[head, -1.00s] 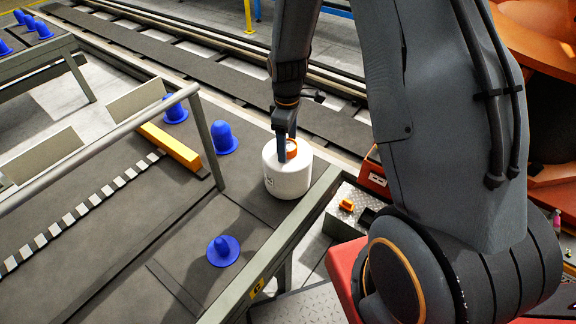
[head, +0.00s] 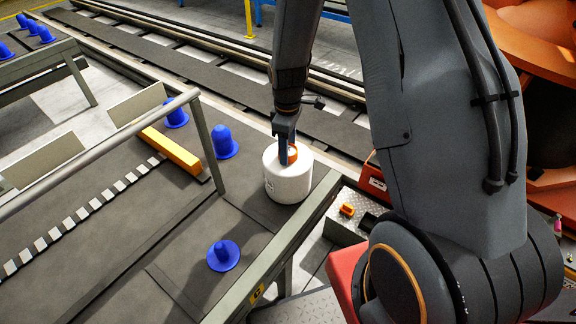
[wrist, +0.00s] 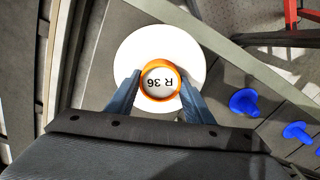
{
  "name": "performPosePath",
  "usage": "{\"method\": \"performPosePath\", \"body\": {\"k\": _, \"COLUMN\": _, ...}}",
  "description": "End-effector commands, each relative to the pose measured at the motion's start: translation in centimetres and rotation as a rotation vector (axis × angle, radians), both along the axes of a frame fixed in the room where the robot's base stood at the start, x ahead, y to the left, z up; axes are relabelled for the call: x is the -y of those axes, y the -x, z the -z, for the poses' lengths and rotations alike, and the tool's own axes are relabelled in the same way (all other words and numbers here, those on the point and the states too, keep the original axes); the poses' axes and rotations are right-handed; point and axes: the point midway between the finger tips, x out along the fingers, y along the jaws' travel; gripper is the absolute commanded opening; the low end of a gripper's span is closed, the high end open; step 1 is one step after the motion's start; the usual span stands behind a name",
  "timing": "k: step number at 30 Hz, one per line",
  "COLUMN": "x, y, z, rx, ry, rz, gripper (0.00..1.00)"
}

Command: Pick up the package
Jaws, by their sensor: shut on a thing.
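The package is a white yarn bobbin (head: 288,181) with an orange-rimmed core on top. It stands upright at the right end of the dark table, by its metal edge rail. In the wrist view my gripper (wrist: 158,90) is shut on that core. I cannot tell whether the bobbin's underside touches the table.
Blue pegs stand on the table, one in front (head: 223,254) and one behind (head: 223,143). A metal handrail (head: 110,148) and a yellow bar (head: 170,150) lie to the left. A red box (head: 375,178) and a checker-plate ledge are just right of the table edge.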

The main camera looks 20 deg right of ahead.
Motion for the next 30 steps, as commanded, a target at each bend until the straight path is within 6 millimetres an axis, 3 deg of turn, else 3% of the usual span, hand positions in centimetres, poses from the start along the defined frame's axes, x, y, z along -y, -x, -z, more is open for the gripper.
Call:
{"method": "performPosePath", "body": {"k": 8, "x": 0.0, "y": -0.2, "z": -1.3, "rx": 0.004, "ry": 0.0, "rz": 0.0, "gripper": 0.0}}
{"method": "performPosePath", "body": {"k": 21, "x": 0.0, "y": -0.2, "z": -7.5, "rx": 0.006, "ry": 0.0, "rz": 0.0, "gripper": 0.0}}
{"method": "performPosePath", "body": {"k": 30, "x": 0.0, "y": -0.1, "z": -9.9, "rx": 0.004, "ry": 0.0, "rz": 0.0, "gripper": 0.0}}
